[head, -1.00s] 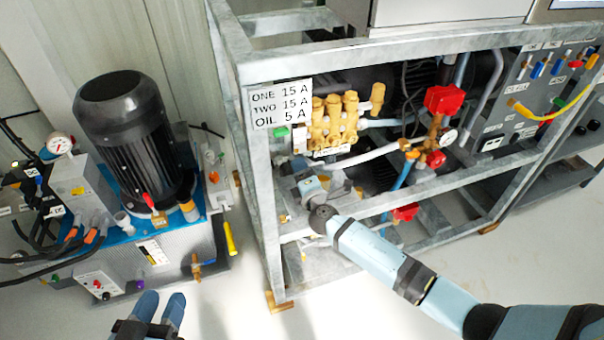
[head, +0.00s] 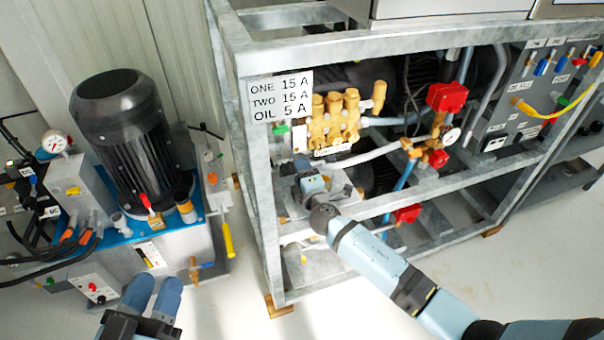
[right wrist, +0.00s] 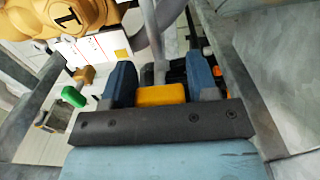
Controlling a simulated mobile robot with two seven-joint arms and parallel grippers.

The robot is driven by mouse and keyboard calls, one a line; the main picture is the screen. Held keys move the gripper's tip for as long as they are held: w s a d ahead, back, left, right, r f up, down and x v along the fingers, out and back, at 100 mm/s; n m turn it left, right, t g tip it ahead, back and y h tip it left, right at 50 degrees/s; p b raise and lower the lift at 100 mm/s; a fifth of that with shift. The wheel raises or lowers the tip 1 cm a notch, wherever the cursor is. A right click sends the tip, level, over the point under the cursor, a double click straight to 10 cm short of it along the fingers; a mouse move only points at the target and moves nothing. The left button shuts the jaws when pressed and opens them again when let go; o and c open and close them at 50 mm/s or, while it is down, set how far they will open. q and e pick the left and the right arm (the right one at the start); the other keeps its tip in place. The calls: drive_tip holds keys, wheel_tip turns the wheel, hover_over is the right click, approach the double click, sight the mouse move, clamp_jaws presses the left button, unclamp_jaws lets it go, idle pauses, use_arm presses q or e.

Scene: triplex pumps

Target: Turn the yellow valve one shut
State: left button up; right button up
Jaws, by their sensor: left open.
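A yellow handle (right wrist: 161,95), which looks like the task's valve handle, sits between the two fingers of my right gripper (right wrist: 161,84) in the right wrist view. My left gripper (head: 155,298) is open and empty at the bottom left, in front of the power unit.
A galvanised frame (head: 262,215) surrounds the pump, with its post left of my right gripper and a rail below. Red valves (head: 446,97) stand to the right. A motor unit (head: 125,135) with a yellow lever (head: 228,241) stands left. The floor in front is clear.

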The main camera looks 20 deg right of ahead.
drive_tip(key=shift+o, duration=0.9)
use_arm(q)
drive_tip(key=shift+a+f+g+y+p, duration=0.2)
drive_tip(key=shift+f+g+y+p, duration=0.1)
drive_tip(key=shift+f, duration=0.3)
drive_tip(key=shift+a+f+g+y+p, duration=0.2)
drive_tip(key=shift+f+g+p, duration=0.1)
drive_tip(key=shift+f, duration=0.25)
use_arm(e)
drive_tip(key=s, duration=1.3)
drive_tip(key=shift+s+d, duration=0.25)
drive_tip(key=shift+s, duration=0.15)
use_arm(q)
drive_tip(key=shift+w, duration=0.1)
use_arm(e)
drive_tip(key=shift+s, duration=0.1)
